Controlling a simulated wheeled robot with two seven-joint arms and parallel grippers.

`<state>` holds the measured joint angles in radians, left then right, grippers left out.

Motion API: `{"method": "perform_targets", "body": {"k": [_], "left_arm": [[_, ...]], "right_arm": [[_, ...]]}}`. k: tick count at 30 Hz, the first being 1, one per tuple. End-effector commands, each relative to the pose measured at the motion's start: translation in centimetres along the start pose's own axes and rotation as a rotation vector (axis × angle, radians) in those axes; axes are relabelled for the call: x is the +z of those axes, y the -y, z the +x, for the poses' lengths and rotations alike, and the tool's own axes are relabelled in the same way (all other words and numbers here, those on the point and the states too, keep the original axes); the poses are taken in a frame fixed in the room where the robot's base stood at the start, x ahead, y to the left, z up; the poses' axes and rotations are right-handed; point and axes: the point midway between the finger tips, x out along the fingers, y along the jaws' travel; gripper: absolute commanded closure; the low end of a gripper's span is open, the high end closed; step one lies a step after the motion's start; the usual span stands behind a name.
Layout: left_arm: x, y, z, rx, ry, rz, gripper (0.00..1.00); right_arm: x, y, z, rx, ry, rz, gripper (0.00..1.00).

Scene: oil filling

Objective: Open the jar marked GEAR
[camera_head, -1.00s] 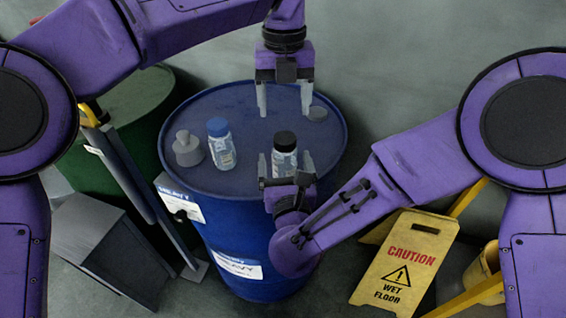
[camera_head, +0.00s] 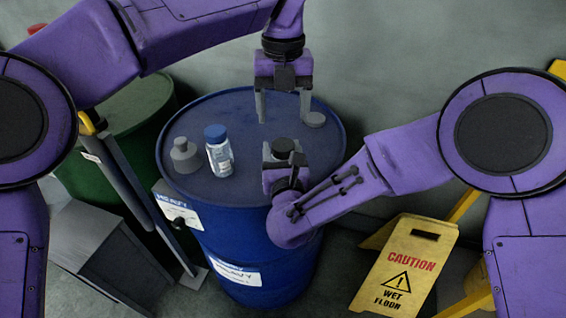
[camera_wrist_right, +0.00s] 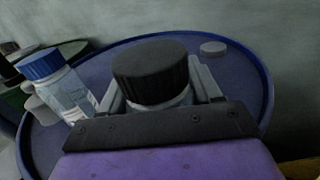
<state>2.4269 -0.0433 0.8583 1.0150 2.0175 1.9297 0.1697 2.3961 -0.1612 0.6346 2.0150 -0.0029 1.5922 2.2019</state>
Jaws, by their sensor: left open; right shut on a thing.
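A jar with a black lid (camera_head: 283,146) stands on the blue drum, its body mostly hidden behind my right gripper (camera_head: 284,160). The black lid shows large in the right wrist view (camera_wrist_right: 152,72), with the two fingers at either side of the jar below the lid. My right gripper is shut on this jar. My left gripper (camera_head: 284,106) is open and empty above and behind the jar, its fingers pointing down. A clear jar with a blue lid (camera_head: 218,152) stands to the left; it also shows in the right wrist view (camera_wrist_right: 62,90). I cannot read GEAR on either jar.
The blue drum top (camera_head: 235,110) also holds a grey funnel-like piece (camera_head: 184,155) at the left and a small grey disc (camera_head: 314,119) at the right. A yellow wet-floor sign (camera_head: 405,265) stands right of the drum. A green drum (camera_head: 130,120) is behind left.

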Motion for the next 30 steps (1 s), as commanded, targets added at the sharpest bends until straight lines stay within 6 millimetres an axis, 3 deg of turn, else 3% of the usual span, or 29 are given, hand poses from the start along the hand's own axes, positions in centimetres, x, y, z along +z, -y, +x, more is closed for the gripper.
{"method": "perform_targets", "body": {"k": [5, 24, 30], "left_arm": [[0.00, 0.01, 0.00, 0.001, 0.000, 0.285, 0.27], [0.03, 0.03, 0.06, -0.004, 0.002, 2.296, 0.27], [0.02, 0.05, 0.06, -0.004, 0.005, 2.660, 0.27]], "right_arm": [[0.00, 0.00, -0.01, 0.000, 0.000, 0.000, 1.00], [0.01, 0.00, -0.01, 0.000, 0.000, 0.000, 1.00], [0.01, 0.00, -0.01, 0.000, 0.000, 0.000, 1.00]]}}
